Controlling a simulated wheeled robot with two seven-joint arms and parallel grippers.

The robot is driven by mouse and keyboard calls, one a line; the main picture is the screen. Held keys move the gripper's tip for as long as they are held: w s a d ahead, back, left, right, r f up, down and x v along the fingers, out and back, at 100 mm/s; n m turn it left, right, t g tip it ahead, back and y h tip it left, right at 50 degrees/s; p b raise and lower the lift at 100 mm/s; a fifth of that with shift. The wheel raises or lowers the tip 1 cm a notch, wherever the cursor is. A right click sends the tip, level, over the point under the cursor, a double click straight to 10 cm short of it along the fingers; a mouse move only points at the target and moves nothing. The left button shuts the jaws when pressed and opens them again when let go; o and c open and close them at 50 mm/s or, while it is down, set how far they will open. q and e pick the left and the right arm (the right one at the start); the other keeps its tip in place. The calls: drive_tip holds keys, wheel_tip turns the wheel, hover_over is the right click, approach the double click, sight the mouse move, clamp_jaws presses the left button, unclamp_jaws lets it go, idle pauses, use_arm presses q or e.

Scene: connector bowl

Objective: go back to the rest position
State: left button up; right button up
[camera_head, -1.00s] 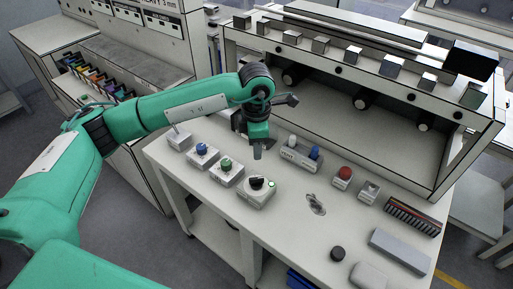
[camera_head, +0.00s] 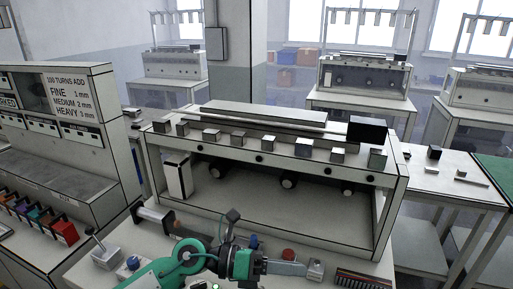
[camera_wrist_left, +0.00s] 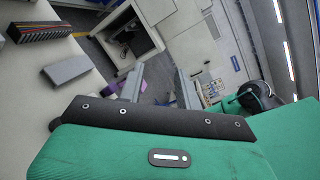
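My left arm comes in at the bottom of the head view, and its gripper (camera_head: 287,268) is low over the workbench, pointing right. In the left wrist view the two fingers of this gripper (camera_wrist_left: 158,86) stand apart with nothing held between them. The floor and distant furniture show past the fingertips. My right gripper does not show in the head view.
A long bench housing (camera_head: 270,222) stands behind the arm. A red button (camera_head: 288,254), a blue knob (camera_head: 133,263) and a lever box (camera_head: 105,256) are on the bench. A striped rack (camera_wrist_left: 45,31) and a grey block (camera_wrist_left: 66,70) lie near the bench edge.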

use_arm(q)
drive_tip(key=w+a+r+n+t, duration=0.3)
drive_tip(key=a+n+t, duration=0.1)
drive_tip(key=n+t, duration=0.55)
drive_tip(key=w+a+r+n+t, duration=0.3)
drive_tip(key=a+n+t, duration=0.1)
drive_tip(key=n+t, duration=0.6)
drive_tip(key=s+a+f+n+g+y, duration=0.2)
drive_tip(key=a+f+n+y, duration=1.35)
drive_tip(key=n, duration=0.35)
drive_tip(key=s+a+f+n+g+y, duration=0.1)
drive_tip(key=s+a+f+n+g, duration=0.2)
drive_tip(key=s+f+g, duration=0.5)
drive_tip(key=s+a+f+n+g+y, duration=0.1)
drive_tip(key=s+a+f+n+g, duration=0.2)
drive_tip(key=s+f, duration=0.9)
wheel_tip(320, 180, down, 27)
drive_tip(key=s+m+g, duration=0.1)
drive_tip(key=s+g, duration=0.1)
drive_tip(key=s+a+f+g, duration=0.1)
drive_tip(key=s+a+f, duration=0.2)
drive_tip(key=s+f, duration=1.6)
drive_tip(key=shift+s+f+g, duration=0.35)
drive_tip(key=shift+f, duration=0.4)
